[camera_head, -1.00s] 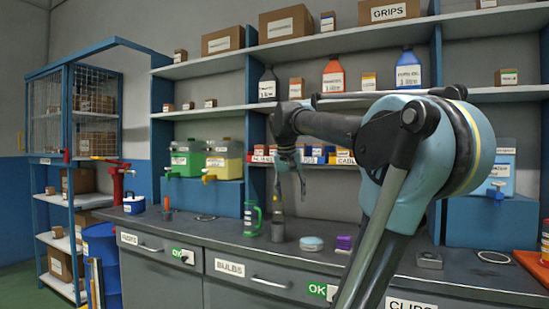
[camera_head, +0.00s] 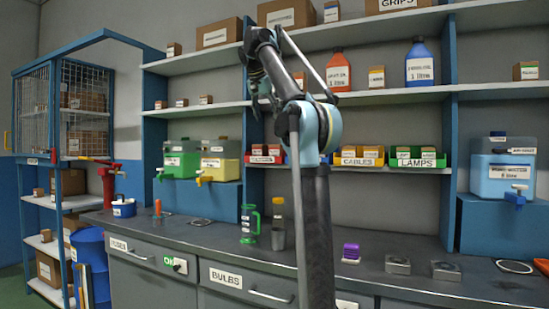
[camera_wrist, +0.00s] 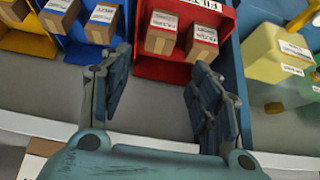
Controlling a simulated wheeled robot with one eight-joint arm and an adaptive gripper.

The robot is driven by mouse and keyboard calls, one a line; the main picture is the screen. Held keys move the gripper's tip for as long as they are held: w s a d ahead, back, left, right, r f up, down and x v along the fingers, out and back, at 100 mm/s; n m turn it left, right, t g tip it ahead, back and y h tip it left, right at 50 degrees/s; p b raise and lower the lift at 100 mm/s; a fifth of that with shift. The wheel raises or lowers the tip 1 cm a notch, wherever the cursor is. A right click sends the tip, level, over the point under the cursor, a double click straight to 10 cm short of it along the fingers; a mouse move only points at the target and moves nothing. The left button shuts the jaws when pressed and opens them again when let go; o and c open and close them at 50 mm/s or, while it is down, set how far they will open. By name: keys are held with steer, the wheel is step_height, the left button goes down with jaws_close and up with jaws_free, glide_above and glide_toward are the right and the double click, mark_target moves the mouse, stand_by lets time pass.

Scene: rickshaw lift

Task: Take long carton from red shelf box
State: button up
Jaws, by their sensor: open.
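The red shelf box (camera_wrist: 180,70) is at the top middle of the wrist view, with a white label. Two brown cartons with white labels lie in it, a left one (camera_wrist: 160,36) and a right one (camera_wrist: 202,43); I cannot tell which is longer. In the head view the red box (camera_head: 262,159) sits on the lower shelf, partly hidden by my arm. My gripper (camera_wrist: 160,95) is open and empty, its fingers apart in front of the red box and seemingly not touching the cartons. In the head view my gripper is small and unclear beside the upper shelf.
A blue box (camera_wrist: 80,42) with cartons stands left of the red box in the wrist view, and a yellow box (camera_wrist: 25,42) beyond it. A yellow-bodied canister (camera_wrist: 275,68) stands to the right. Shelf boards (camera_head: 355,97) run above the boxes in the head view.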

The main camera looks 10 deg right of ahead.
glide_toward(276, 147)
steer(key=w+d+f, duration=0.2)
steer(key=w+f, duration=0.2)
steer(key=w, duration=0.1)
steer(key=shift+x, duration=2.55)
steer(key=shift+d, duration=0.1)
steer(key=c, duration=1)
